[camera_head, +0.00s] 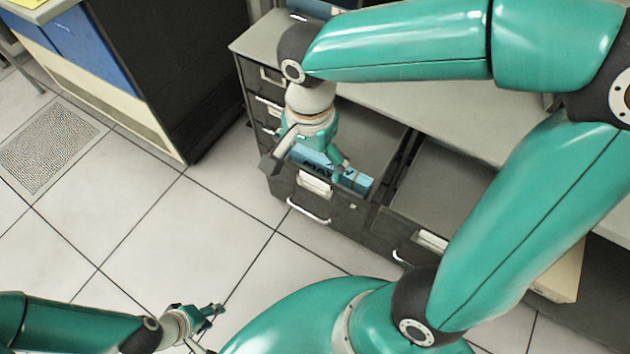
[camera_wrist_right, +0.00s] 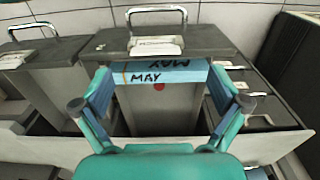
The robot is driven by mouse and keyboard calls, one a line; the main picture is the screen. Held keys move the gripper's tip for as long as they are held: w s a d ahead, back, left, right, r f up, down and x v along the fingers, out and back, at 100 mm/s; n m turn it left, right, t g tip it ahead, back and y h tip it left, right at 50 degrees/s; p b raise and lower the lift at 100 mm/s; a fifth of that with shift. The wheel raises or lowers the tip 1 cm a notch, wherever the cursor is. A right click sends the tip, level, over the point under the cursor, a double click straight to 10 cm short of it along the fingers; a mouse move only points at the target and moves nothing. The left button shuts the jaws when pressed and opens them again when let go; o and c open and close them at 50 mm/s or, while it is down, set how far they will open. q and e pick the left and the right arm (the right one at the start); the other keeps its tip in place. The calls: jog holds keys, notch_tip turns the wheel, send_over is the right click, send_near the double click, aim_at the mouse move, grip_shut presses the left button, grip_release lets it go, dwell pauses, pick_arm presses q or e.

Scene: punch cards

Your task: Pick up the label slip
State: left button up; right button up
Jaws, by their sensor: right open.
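A blue block (camera_wrist_right: 160,73) marked MAY lies in an open grey drawer, with an orange band near its left end; it also shows in the head view (camera_head: 356,181). A pale slip with writing (camera_wrist_right: 157,46) sits in the holder on the drawer front; I cannot tell whether this is the label slip. My right gripper (camera_wrist_right: 162,80) is open, its blue-padded fingers appearing at either end of the block; contact cannot be told. It hangs over the drawer in the head view (camera_head: 318,165). My left gripper (camera_head: 208,312) is low over the floor, away from the drawers.
The drawer's metal handle (camera_head: 308,212) stands out at its front. Another open drawer (camera_head: 440,190) is to the right in the head view. A dark cabinet (camera_head: 165,70) stands at the left. Tiled floor (camera_head: 150,215) is clear between them.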

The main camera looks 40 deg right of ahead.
aim_at(315, 179)
jog(key=f, duration=0.4)
jog(key=shift+s+d+f, duration=0.25)
jog(key=shift+s, duration=0.05)
jog(key=shift+f, duration=0.55)
jog(key=c, duration=0.8)
